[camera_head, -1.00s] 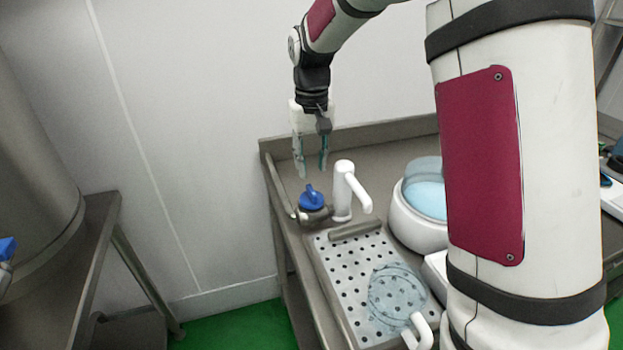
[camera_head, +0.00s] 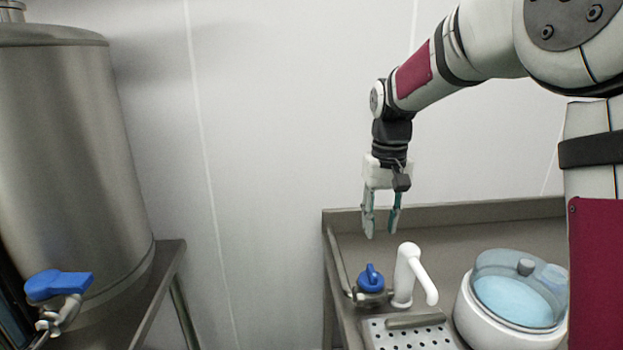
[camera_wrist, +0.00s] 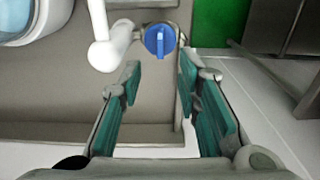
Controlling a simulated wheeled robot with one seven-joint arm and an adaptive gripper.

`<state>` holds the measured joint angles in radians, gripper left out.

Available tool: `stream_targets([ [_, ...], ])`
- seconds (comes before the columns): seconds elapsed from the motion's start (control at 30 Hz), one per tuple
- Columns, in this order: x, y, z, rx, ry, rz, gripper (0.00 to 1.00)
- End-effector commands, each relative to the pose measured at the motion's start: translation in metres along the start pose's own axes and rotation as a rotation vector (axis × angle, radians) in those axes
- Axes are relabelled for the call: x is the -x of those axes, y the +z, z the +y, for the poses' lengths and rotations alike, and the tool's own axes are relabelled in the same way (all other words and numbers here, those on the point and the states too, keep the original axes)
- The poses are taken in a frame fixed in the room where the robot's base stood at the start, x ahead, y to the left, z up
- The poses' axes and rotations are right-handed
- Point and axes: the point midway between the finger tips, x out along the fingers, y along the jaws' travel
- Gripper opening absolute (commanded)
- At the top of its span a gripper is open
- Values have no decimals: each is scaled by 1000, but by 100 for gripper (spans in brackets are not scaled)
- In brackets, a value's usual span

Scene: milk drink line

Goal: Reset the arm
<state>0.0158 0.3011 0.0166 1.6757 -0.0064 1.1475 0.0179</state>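My gripper (camera_head: 381,222) hangs pointing down above the back left of the steel counter (camera_head: 480,231). In the wrist view my gripper (camera_wrist: 156,85) has its two teal-padded fingers apart, with nothing between them. A blue-handled valve (camera_head: 371,278) and a white spout (camera_head: 408,272) stand on the counter below and slightly in front of the gripper. In the wrist view the blue valve handle (camera_wrist: 160,40) and the white spout (camera_wrist: 112,45) lie beyond the fingertips, apart from them.
A perforated drain plate (camera_head: 400,336) lies at the front of the counter. A white machine with a clear blue lid (camera_head: 519,288) stands at the right. At the left, a large steel tank (camera_head: 70,150) has a blue-handled tap (camera_head: 58,285). The wall is close behind my gripper.

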Motion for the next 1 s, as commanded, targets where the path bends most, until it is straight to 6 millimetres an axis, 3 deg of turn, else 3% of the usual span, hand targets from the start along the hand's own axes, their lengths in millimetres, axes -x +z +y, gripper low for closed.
stream_targets([
  [0.2,50,69,2,3,4,81,31],
  [0.43,79,153,4,7,6,169,31],
  [0.6,83,214,5,9,6,235,31],
  [0.8,72,276,6,13,5,304,31],
  [1.0,60,306,7,15,3,342,31],
])
